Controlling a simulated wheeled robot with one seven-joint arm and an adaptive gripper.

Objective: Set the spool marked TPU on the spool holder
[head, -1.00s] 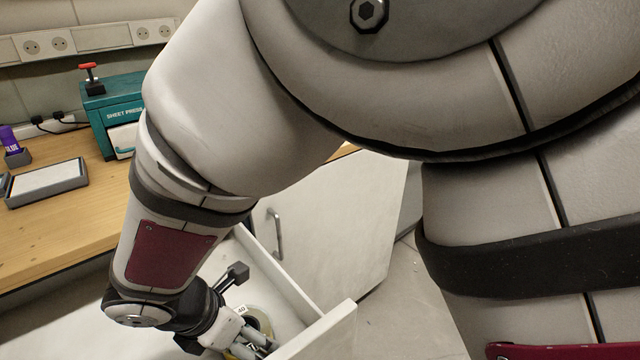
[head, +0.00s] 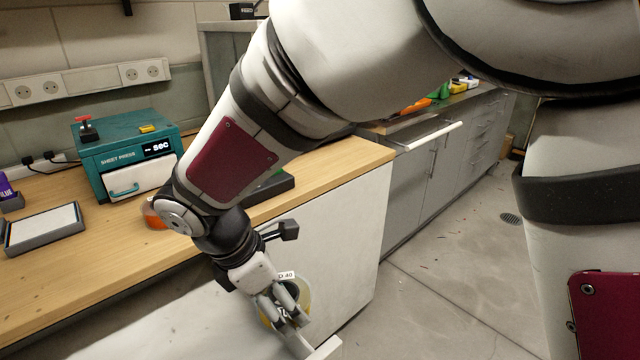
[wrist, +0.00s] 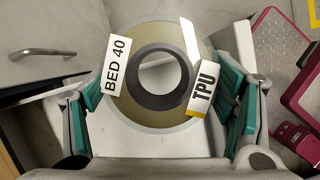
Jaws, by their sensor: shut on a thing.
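The TPU spool (wrist: 150,34) is a tan ring of filament with a dark hub and a clear rim. In the wrist view it carries a white "BED 40" label and a white-and-yellow "TPU" label. My gripper (head: 288,312) is shut on it, with teal finger pads at its left and right sides. In the head view the spool (head: 304,296) is partly hidden by the fingers, above the white drawer (head: 170,325) at the bench front. I cannot make out the spool holder in these frames.
The wooden bench (head: 60,275) bears a teal sheet press (head: 125,150), a grey tray (head: 42,228) with a white top, and a dark flat block (head: 270,187). An orange round thing (head: 152,214) is partly behind my arm. Grey cabinets (head: 430,170) stand behind; the floor at right is open.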

